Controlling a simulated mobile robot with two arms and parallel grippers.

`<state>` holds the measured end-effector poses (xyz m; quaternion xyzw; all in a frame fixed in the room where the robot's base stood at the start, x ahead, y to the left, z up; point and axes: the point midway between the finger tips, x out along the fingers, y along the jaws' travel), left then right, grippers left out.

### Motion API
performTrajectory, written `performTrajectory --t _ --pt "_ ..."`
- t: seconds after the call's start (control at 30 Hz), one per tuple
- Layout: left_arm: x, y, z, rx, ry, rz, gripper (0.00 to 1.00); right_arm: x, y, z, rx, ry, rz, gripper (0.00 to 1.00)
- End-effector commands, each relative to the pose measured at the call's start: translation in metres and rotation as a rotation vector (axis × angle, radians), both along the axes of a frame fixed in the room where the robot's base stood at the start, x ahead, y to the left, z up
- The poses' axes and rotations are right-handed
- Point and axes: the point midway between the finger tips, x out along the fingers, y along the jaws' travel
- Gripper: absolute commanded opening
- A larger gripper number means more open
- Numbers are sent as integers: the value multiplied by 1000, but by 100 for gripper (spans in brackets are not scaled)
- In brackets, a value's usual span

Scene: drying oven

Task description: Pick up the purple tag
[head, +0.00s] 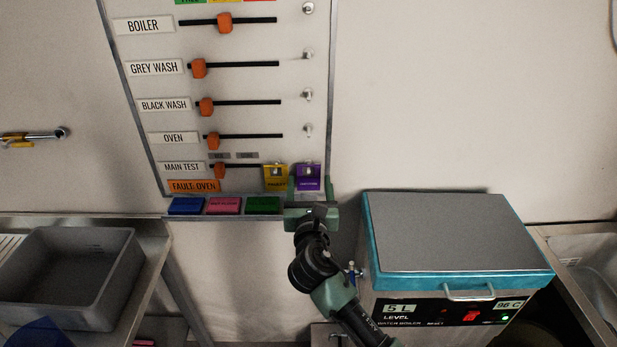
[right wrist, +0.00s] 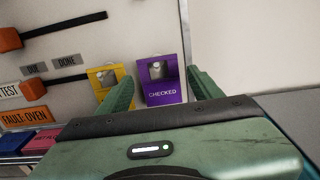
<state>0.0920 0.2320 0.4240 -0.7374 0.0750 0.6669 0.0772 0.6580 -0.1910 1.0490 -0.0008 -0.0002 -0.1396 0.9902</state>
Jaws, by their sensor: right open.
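The purple tag (head: 308,177) hangs at the lower right corner of the wall board, and a small metal peg shows through its hole. In the right wrist view the purple tag (right wrist: 161,82) reads "CHECKED" and stands between the fingers of my right gripper (right wrist: 165,88). In the head view my right gripper (head: 310,192) is just below and around the tag's lower part. It is open, with one finger on each side; I see no contact. The left finger overlaps the edge of the yellow tag (right wrist: 104,80) in the right wrist view. My left gripper is not in view.
The board's ledge (head: 291,206) holds blue, pink and green tags. Orange sliders (head: 220,170) line the board. A water boiler (head: 455,235) stands at right, a grey basin (head: 75,275) at left. The wall right of the board is clear.

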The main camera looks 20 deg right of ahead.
Motion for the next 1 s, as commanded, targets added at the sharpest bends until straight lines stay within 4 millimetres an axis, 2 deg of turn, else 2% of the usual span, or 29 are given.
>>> performTrajectory --t 0.1,0.2,0.5,0.53,0.7,1.0 --pt "-6 1 6 1 9 0 42 20 -3 5 1 0 0 65" --pt "-8 1 6 2 12 0 42 31 -7 3 -1 0 -1 65" --pt "-8 3 6 4 12 0 42 37 -9 2 1 0 0 65" --pt "-8 3 6 4 12 0 42 37 -9 2 1 0 0 63" --pt "-7 3 6 5 11 0 42 37 -9 2 1 1 0 16" --pt "-5 3 6 5 8 1 42 37 -9 3 1 0 1 16"
